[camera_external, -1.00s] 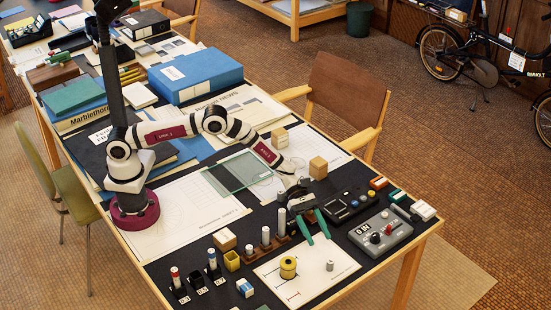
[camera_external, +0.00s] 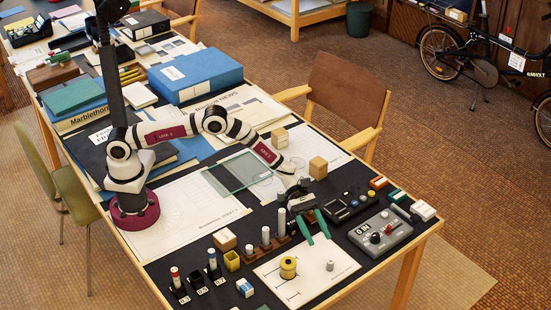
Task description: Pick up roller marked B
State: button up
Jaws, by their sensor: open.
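Three pale grey upright rollers stand in a row on a brown stand: a short one (camera_external: 249,250), a middle one (camera_external: 265,235) and a taller one (camera_external: 281,219). No letter B is legible on any of them, so I cannot tell which is marked B. A small grey cylinder (camera_external: 330,266) stands on the white sheet (camera_external: 305,283). My gripper (camera_external: 318,239) has green fingers spread apart, pointing down towards the front, with nothing between them. It is to the right of the tallest roller and behind the small grey cylinder.
A yellow spool (camera_external: 288,267) stands on the white sheet. A grey control box (camera_external: 381,231) and a black device (camera_external: 349,205) lie to the right. A yellow cup (camera_external: 232,261), wooden blocks (camera_external: 318,167) and red- and blue-topped pieces in black holders (camera_external: 179,284) stand around. The table's front edge is close.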

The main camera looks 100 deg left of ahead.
aim_at(281, 192)
jog(key=shift+o, duration=0.8)
jog(key=shift+a, duration=0.1)
